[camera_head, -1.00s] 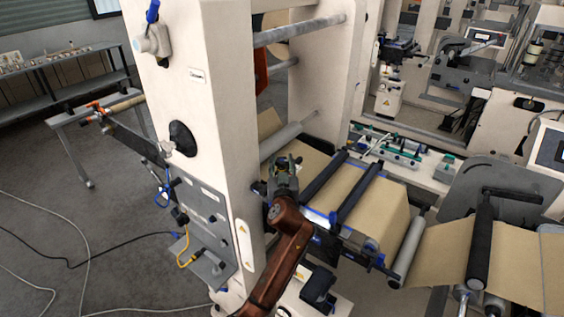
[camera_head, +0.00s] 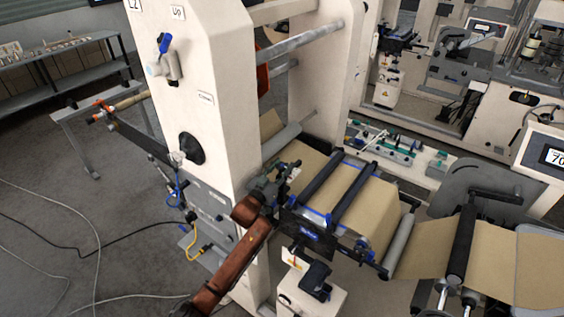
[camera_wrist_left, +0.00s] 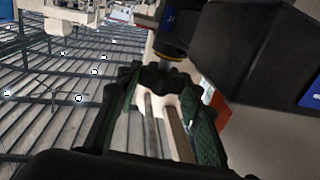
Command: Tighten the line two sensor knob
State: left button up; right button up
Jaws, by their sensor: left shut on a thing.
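My left gripper (camera_head: 284,176) is beside the white machine column, at the left end of the dark rollers. In the left wrist view its two green-padded fingers (camera_wrist_left: 160,82) are closed around a dark lobed knob (camera_wrist_left: 162,76). Just beyond the knob is a dark cylinder with a yellow ring (camera_wrist_left: 171,51), which looks like the sensor body. In the head view the knob is too small and covered to make out, so I cannot tell how tight it is. My right gripper is not in view.
The white column (camera_head: 208,97) stands close on the left of the gripper. Brown paper web (camera_head: 353,199) runs over dark rollers (camera_head: 365,190) to the right. A black block (camera_head: 316,281) sits below. Cables (camera_head: 98,245) lie on the open floor at left.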

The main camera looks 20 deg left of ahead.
pick_arm(q)
jog(key=shift+r+h, duration=0.3)
jog(key=o, duration=1.2)
jog(key=shift+f, duration=0.1)
